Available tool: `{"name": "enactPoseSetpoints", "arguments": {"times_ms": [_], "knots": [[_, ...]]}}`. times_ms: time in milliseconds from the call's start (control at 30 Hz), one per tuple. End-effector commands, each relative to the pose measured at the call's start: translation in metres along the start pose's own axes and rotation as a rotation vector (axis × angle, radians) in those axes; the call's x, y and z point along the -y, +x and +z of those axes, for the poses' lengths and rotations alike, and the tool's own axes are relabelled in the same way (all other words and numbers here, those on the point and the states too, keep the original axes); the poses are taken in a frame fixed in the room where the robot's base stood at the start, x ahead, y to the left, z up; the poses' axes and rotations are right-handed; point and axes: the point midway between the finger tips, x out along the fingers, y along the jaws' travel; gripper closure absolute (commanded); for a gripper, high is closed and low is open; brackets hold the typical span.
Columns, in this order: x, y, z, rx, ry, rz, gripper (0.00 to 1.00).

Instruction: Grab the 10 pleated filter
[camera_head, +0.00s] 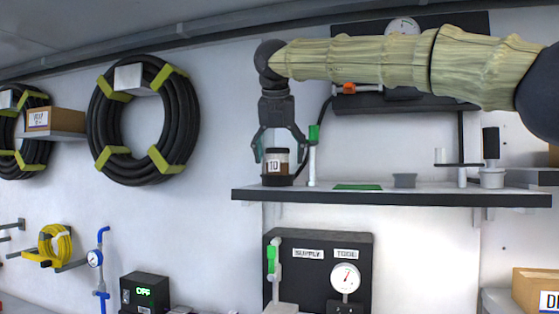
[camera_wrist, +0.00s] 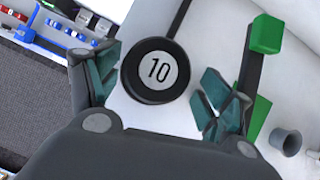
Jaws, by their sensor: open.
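The 10 pleated filter (camera_head: 277,162) stands upright on the left end of the wall shelf (camera_head: 400,197). It is a small jar shape with a dark cap, a brown and clear body, a white "10" label and a dark base. In the wrist view its round black top with "10" (camera_wrist: 158,69) lies between the fingers. My gripper (camera_head: 279,148) points down over it, open, with one finger on each side. The wrist view shows the open teal fingertips (camera_wrist: 160,90) apart from the filter, with gaps on both sides.
A green-topped post (camera_head: 313,150) stands just right of the filter, close to my right finger; its green block (camera_wrist: 266,34) shows in the wrist view. Below hangs a gauge panel (camera_head: 318,270).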

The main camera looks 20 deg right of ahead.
Motion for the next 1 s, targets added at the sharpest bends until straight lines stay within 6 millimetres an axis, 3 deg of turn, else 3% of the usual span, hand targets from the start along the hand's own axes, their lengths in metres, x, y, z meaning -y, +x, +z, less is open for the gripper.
{"name": "enactPoseSetpoints", "arguments": {"times_ms": [300, 600, 1000], "knots": [[-0.0001, 0.0074, -0.0003, -0.001, 0.0, -0.001, 0.21], [-0.0001, 0.0076, -0.0005, -0.002, -0.001, -0.001, 0.72], [-0.0002, 0.0026, 0.0031, -0.003, -0.001, -0.003, 0.72]]}}
